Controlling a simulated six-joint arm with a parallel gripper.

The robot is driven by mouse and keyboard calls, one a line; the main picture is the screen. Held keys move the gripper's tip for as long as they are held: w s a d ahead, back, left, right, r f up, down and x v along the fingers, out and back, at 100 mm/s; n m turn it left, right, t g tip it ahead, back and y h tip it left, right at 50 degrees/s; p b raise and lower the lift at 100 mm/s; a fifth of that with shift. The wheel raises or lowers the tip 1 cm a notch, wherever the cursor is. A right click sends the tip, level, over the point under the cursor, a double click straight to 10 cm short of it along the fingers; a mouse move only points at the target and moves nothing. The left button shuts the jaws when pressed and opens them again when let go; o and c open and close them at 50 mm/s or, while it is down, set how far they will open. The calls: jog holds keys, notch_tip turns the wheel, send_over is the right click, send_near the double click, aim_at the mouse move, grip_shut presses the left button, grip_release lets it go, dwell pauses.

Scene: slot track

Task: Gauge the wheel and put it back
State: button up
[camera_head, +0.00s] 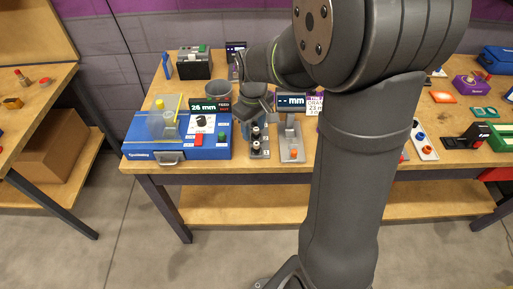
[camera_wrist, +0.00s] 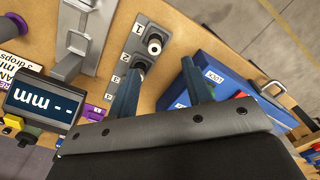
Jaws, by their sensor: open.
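A grey slot rack (camera_head: 266,154) stands on the table, marked with numbers in the wrist view (camera_wrist: 132,42). One finger covers part of the rack beside numbers 3 and 4, so what stands there is hidden. In the head view my gripper (camera_head: 257,112) hangs at the far end of the rack. The grey gauge (camera_head: 291,140) stands right of it; its display (camera_head: 291,100) reads "-- mm".
A grey cup (camera_head: 214,90) stands behind. A white note (camera_head: 316,103) is right of the gauge display, close to my arm.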

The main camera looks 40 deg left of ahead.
aim_at(256, 143)
notch_tip(256, 143, down, 3)
jog(key=shift+f, duration=0.15)
jog(key=shift+w+d+f, duration=0.1)
jog(key=shift+w+f, duration=0.1)
jog(key=shift+f, duration=1.15)
jog(key=shift+w+d+f, duration=0.1)
jog(key=shift+w+f, duration=0.1)
jog(key=shift+f, duration=1.1)
jog(key=shift+c, duration=0.5)
grip_shut()
